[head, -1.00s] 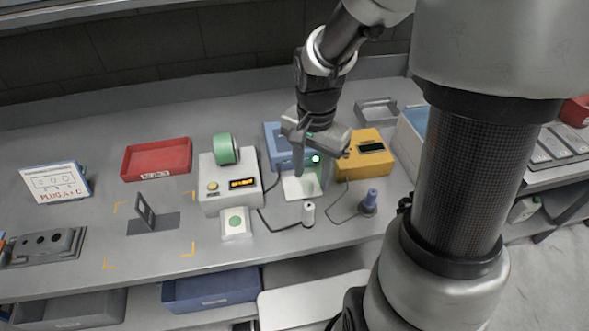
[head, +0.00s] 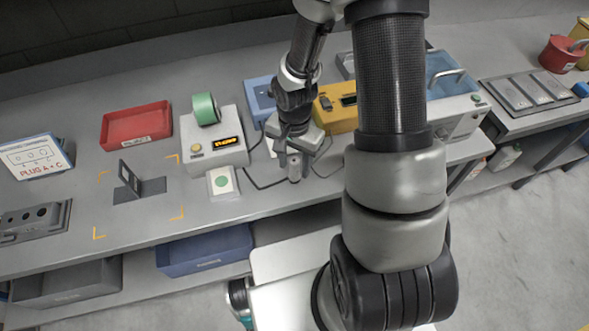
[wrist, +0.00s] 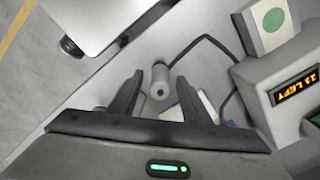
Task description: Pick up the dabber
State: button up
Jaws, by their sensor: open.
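A small pale cylinder (wrist: 160,80) standing near the bench's front edge is the likely dabber, though no label confirms this. In the head view the cylinder (head: 294,172) is partly hidden by my fingers. My gripper (head: 293,160) is low over the bench with one finger on each side of it. In the wrist view my gripper (wrist: 159,79) is open, and the cylinder shows between the fingertips with a gap on both sides. Whether the fingers are level with it or still above it is hard to tell.
A dark cable (head: 258,184) runs near the cylinder. A red tray (head: 137,125) is farther left.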

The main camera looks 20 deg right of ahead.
notch_tip(320, 180, down, 2)
jog(key=shift+f, duration=0.1)
grip_shut()
notch_tip(320, 180, up, 10)
jog(key=shift+r, duration=0.1)
dwell(0.6)
